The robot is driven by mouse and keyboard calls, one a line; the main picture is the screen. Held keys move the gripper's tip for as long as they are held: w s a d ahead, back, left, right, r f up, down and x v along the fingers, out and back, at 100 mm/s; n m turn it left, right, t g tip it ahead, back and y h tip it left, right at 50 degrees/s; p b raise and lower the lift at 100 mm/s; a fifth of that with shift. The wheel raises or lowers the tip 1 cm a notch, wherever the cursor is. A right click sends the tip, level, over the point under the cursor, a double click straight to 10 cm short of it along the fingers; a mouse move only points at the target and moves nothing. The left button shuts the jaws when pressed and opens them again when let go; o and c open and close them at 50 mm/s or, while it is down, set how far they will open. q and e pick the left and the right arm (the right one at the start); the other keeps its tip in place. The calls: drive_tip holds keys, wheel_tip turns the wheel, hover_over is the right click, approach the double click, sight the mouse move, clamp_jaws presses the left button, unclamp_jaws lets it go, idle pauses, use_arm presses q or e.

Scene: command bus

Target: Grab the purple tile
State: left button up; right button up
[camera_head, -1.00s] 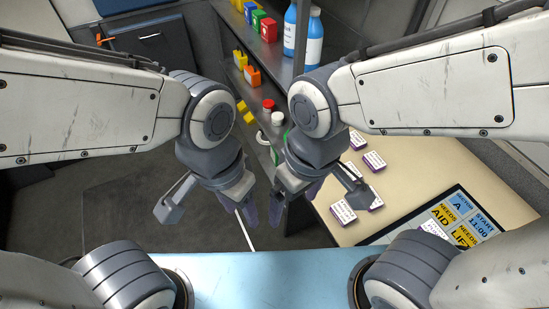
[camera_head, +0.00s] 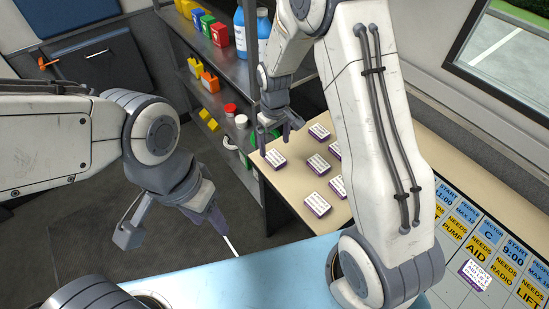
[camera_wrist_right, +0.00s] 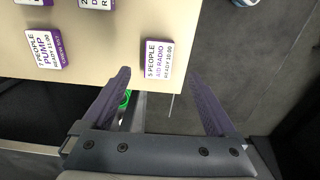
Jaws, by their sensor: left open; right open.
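Several purple tiles with white printed tops lie on the beige table (camera_head: 290,190). One purple tile (camera_head: 276,160) lies near the table's left edge in the head view. In the right wrist view, a purple tile reading "5 PEOPLE, AID RADIO, READY 10:00" (camera_wrist_right: 158,60) lies near the table edge, just ahead of and between the fingertips. My right gripper (camera_head: 276,137) is open and empty above the table's left part; its spread fingers also show in the right wrist view (camera_wrist_right: 156,78). My left gripper (camera_head: 218,222) hangs over the floor, left of the table, with nothing visible in it.
Another tile, "7 PEOPLE PUMP" (camera_wrist_right: 46,48), lies to the left in the wrist view. A shelf (camera_head: 232,72) with bottles and coloured boxes stands beside the table. A board (camera_head: 490,240) with blue and yellow labels bears another purple tile (camera_head: 475,275).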

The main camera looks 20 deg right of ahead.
sight(275, 157)
wheel_tip(275, 157, down, 6)
drive_tip(key=shift+w+f+p, duration=0.1)
drive_tip(key=shift+f+p, duration=0.15)
drive_tip(key=shift+p, duration=0.4)
drive_tip(key=shift+c, duration=0.3)
clamp_jaws()
drive_tip(key=shift+r, duration=0.1)
